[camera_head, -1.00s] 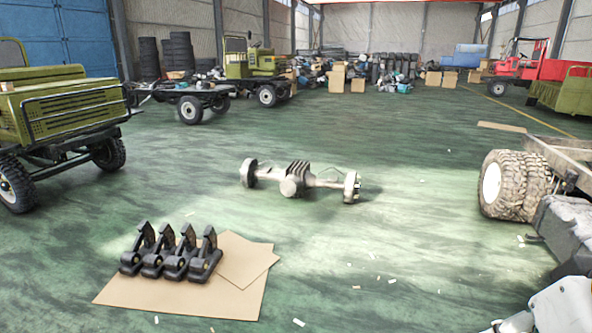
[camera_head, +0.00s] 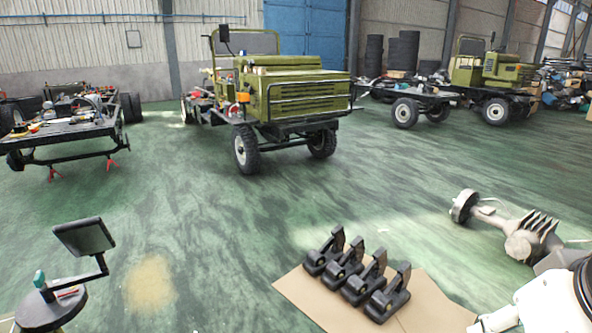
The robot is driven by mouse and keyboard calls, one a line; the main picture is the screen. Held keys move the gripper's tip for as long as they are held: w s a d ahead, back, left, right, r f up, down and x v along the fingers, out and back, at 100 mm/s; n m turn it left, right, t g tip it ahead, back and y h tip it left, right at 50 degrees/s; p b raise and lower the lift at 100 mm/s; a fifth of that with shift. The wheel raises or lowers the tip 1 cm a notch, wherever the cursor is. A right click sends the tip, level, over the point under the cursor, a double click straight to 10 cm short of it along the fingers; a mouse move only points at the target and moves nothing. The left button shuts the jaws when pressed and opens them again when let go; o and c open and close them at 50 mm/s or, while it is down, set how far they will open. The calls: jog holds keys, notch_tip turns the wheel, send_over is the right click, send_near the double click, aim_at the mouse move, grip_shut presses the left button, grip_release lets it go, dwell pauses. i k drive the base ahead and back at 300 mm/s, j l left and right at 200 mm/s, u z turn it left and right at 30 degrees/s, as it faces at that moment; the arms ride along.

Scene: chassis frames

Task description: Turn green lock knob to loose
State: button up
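A small teal-green upright piece (camera_head: 39,279) shows at the lower left, on or beside a dark round-topped stand (camera_head: 55,302). It may be the green lock knob, but it is too small to tell how it is turned. A bent dark arm on the stand carries a tilted dark panel (camera_head: 85,237). White links of my arm show at the lower right, far across the picture from the stand. My gripper cannot be made out in the frame.
Several black pedal-like parts (camera_head: 358,275) stand on cardboard (camera_head: 318,299) at the lower middle. An axle (camera_head: 522,238) lies at right. A green truck (camera_head: 290,95) and a chassis workbench (camera_head: 65,132) stand farther back. Green floor between them and the stand is clear.

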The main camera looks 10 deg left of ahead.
aim_at(39, 281)
jog(key=i+j+u, duration=0.2)
jog(key=u, duration=0.15)
jog(key=i+j+u, duration=0.25)
jog(key=u, duration=0.15)
jog(key=i+j+u, duration=0.45)
jog(key=i, duration=0.2)
jog(key=i+j+u, duration=0.1)
jog(key=i+j, duration=0.1)
jog(key=i, duration=0.1)
